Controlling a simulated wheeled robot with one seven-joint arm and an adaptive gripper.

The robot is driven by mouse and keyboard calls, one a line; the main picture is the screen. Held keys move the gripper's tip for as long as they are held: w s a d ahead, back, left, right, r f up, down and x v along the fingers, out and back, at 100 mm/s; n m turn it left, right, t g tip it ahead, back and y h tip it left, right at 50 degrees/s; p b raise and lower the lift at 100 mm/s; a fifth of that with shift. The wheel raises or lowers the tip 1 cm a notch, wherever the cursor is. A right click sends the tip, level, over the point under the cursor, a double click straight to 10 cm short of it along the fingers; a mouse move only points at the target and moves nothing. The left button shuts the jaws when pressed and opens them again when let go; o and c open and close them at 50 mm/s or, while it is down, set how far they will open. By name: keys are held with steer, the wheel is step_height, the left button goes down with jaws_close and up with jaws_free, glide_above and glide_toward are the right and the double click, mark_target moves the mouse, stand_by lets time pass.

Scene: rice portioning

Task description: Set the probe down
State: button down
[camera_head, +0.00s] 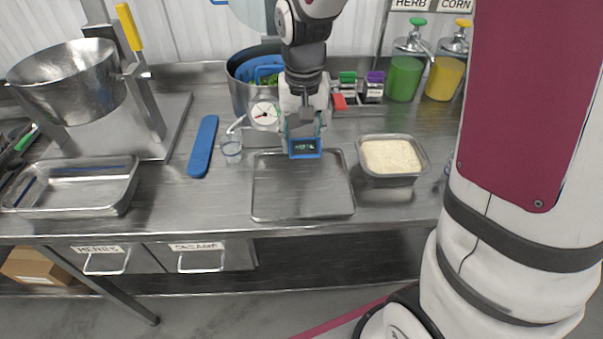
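My gripper (304,128) points down at the middle of the counter, above the back edge of a flat metal tray (262,206). A small blue-framed device with a dark display and green digits (305,148), which looks like the probe, is between its fingertips. The fingers appear closed on it. The display faces me. I cannot see a probe tip, nor tell whether the device touches the tray.
A rice pan (388,181) is right of the tray. A small clear cup (231,154), a blue strip (203,147) and a white dial (265,114) are to the left. A large pot (240,92) stands behind. The tray is empty.

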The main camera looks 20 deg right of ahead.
step_height(320, 180, down, 8)
steer(key=shift+a+f, duration=0.1)
steer(key=shift+f, duration=0.05)
stand_by(0.3)
steer(key=shift+f, duration=0.1)
steer(key=c, duration=0.8)
jaws_free()
